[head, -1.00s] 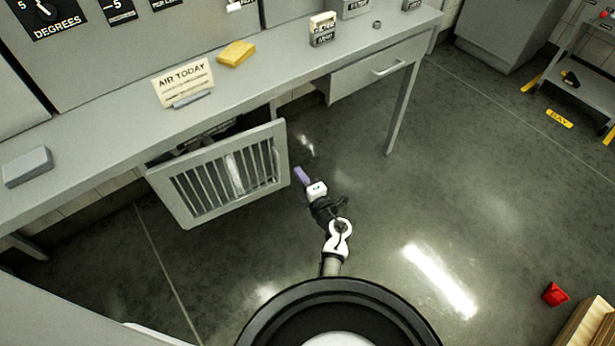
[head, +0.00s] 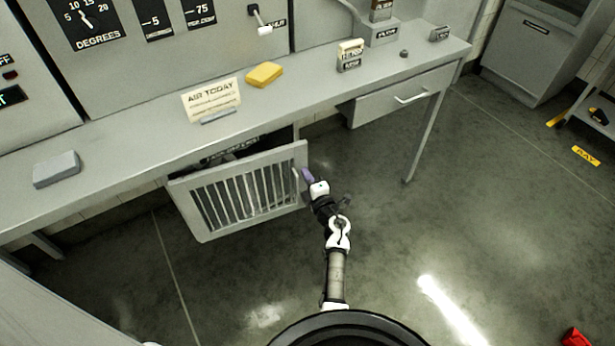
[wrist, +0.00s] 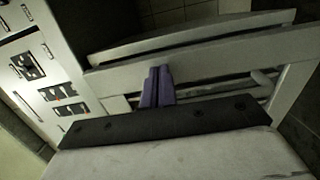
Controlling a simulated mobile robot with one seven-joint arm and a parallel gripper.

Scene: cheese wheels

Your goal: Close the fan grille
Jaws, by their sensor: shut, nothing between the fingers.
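The fan grille (head: 207,235) is a grey barred door under the bench in the head view. It stands swung open, away from the dark opening (head: 240,143) behind it. My gripper (head: 306,174) has purple fingers and is at the grille's upper right edge. In the wrist view the purple fingers (wrist: 158,86) are shut with nothing between them. They lie in front of the pale grille frame (wrist: 210,58); I cannot tell whether they touch it. A bar handle (wrist: 262,84) shows to the right of the fingers.
The grey bench (head: 120,150) runs above the grille, with a yellow sponge (head: 264,74), an "AIR TODAY" sign (head: 211,100) and a grey block (head: 57,169) on it. A bench leg (head: 425,135) stands to the right.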

